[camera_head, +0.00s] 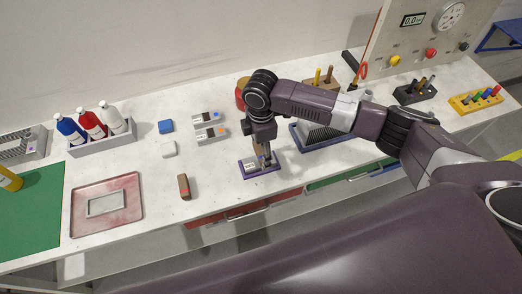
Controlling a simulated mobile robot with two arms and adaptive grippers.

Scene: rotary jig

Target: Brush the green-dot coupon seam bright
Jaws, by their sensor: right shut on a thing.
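My right gripper (263,148) points down over a small purple tray (247,170) with a white label, near the front edge of the bench. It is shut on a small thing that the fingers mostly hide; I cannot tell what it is. Two grey blocks with labels lie left of the arm, one with a blue mark (206,118) and one with an orange mark (211,134). I cannot make out a green dot or a seam on any piece. No brush can be told for certain. My left gripper is not in view.
A brown-and-red block (184,187) lies on the bench. A pink tray (130,219) with a grey frame, a green mat (36,205) and a bottle rack (103,144) are on the left. A gauge panel (425,40) stands back right. Bench between pink tray and purple tray is mostly clear.

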